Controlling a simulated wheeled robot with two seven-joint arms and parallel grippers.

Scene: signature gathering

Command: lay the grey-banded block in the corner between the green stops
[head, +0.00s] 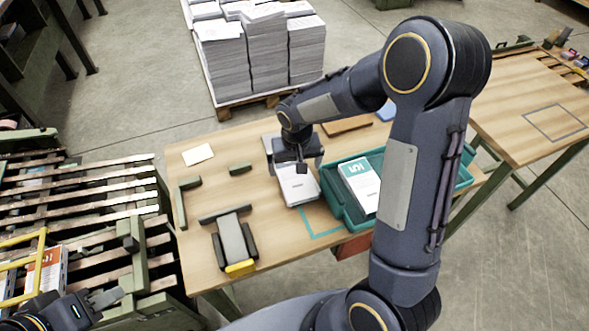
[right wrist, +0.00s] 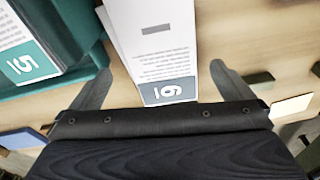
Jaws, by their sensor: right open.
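The grey-banded block (head: 299,187) is a white printed stack lying on the wooden table, left of the teal tray. In the right wrist view its grey band (right wrist: 168,90) faces my gripper. My right gripper (head: 297,165) is at the block's far end; its fingers (right wrist: 163,82) are open, one either side of the band end. Whether they touch the block I cannot tell. Dark green stops stand at the table's left: a corner piece (head: 188,184) and a short bar (head: 240,169). The area beside them is bare. My left gripper (head: 106,298) is at the lower left, away from the table; its opening is unclear.
The teal tray (head: 340,212) holds a teal-banded block (head: 361,184). A teal outline (head: 318,236) marks the table near the tray. A dark fixture with a grey strip (head: 232,239) and yellow end stands at the front left. A pale card (head: 198,154) lies at the back left.

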